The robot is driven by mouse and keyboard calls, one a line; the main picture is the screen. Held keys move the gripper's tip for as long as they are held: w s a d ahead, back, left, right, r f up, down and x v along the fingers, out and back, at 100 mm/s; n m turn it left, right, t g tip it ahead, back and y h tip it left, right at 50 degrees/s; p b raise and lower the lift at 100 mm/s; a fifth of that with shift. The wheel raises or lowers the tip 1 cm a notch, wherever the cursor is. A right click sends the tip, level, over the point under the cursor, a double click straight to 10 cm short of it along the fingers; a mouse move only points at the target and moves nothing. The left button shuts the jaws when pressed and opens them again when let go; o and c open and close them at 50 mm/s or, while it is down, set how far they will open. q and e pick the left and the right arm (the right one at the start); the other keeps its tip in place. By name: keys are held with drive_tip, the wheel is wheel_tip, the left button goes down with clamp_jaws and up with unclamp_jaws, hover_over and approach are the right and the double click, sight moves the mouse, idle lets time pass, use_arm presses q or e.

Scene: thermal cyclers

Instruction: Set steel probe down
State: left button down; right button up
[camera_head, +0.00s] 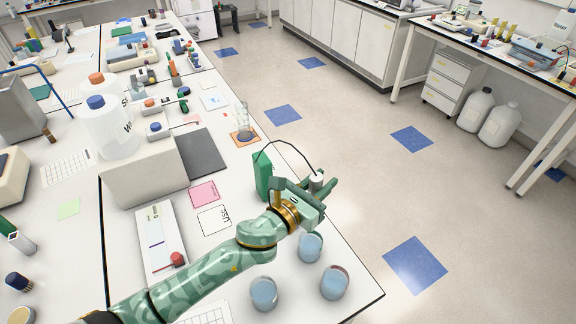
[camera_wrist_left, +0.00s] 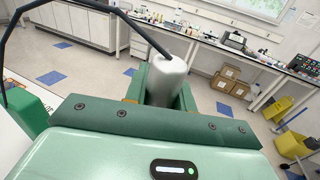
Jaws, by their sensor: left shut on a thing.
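The steel probe (camera_wrist_left: 166,80) is a silver cylinder with a black cable leaving its top. My left gripper (camera_head: 318,188) is shut on the probe, and the probe's top (camera_head: 317,177) shows between the fingers in the head view. The gripper is near the bench's right edge, with floor behind it in the view. The cable (camera_head: 287,146) arcs left from the probe to a green box (camera_head: 263,176) standing on the bench. The probe's lower end is hidden by the gripper. My right gripper is not in view.
Three beakers with blue liquid (camera_head: 311,247) stand close by at the bench's front corner. A glass flask on an orange mat (camera_head: 244,138) stands farther back. A pink card (camera_head: 204,194) and a dark grey pad (camera_head: 201,153) lie left of the green box.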

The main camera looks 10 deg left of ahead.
use_arm(q)
wheel_tip(320, 180, down, 16)
drive_tip(key=b, duration=1.5)
drive_tip(key=shift+s+d+r, duration=0.15)
drive_tip(key=shift+d, duration=0.05)
drive_tip(key=c, duration=1.1)
unclamp_jaws()
drive_tip(key=p+v, duration=0.1)
drive_tip(key=v, duration=0.9)
drive_tip(key=shift+a+r, duration=0.1)
